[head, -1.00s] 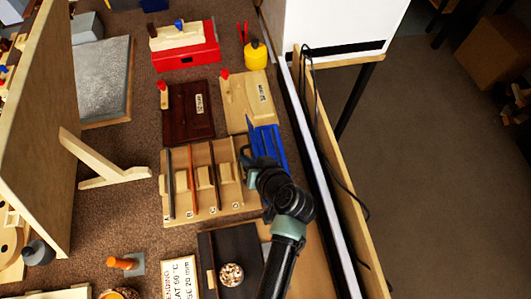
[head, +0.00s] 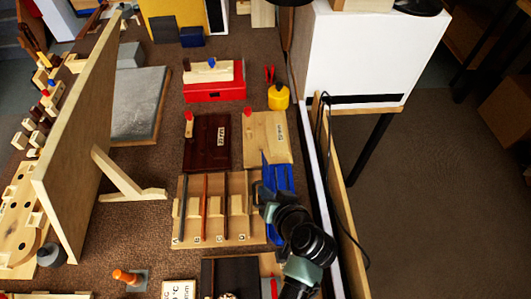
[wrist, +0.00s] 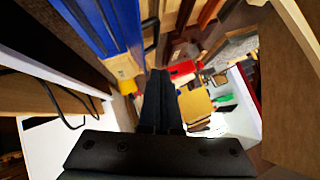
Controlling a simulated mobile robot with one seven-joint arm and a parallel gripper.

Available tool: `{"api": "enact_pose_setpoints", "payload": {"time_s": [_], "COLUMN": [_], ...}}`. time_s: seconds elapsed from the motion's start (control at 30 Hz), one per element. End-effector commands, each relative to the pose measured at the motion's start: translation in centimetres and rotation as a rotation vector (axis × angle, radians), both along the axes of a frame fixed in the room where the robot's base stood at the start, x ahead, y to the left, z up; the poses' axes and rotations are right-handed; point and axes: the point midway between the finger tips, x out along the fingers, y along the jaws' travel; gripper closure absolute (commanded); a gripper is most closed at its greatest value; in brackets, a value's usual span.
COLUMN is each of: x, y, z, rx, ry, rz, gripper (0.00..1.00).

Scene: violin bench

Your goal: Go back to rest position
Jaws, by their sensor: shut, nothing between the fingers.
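My gripper (head: 258,194) is at the right part of the bench, beside a blue ribbed piece (head: 280,204) at the right end of a slotted wooden rack. In the wrist view its two dark fingers (wrist: 160,98) are together, with nothing between them. The blue piece also shows in the wrist view (wrist: 100,28), to the left of the fingers. My dark arm reaches in from the bottom of the head view and hides part of the bench there. Whether the gripper touches the blue piece or the rack I cannot tell.
A red box (head: 215,92) and a yellow bottle (head: 278,97) stand farther back. A tall braced panel (head: 85,130) stands left.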

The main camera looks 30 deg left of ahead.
Motion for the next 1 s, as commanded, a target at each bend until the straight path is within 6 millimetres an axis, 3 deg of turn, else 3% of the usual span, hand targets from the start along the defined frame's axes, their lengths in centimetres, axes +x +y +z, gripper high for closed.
{"api": "enact_pose_setpoints", "payload": {"time_s": [0.4,0.77,0.87,0.97,1.0], "x": [-3.4,-3.8,-3.0,-0.5,1.0], "y": [-4.3,-4.8,-4.9,-5.5,-5.9], "z": [4.4,5.0,5.7,8.3,10.0], "rx": [0.000,0.000,-0.006,-0.026,-0.038], "ry": [-0.001,-0.001,-0.023,-0.104,-0.155], "rz": [-0.001,0.001,-0.012,-0.059,-0.089], "gripper": [1.00,1.00,1.00,1.00,1.00]}}
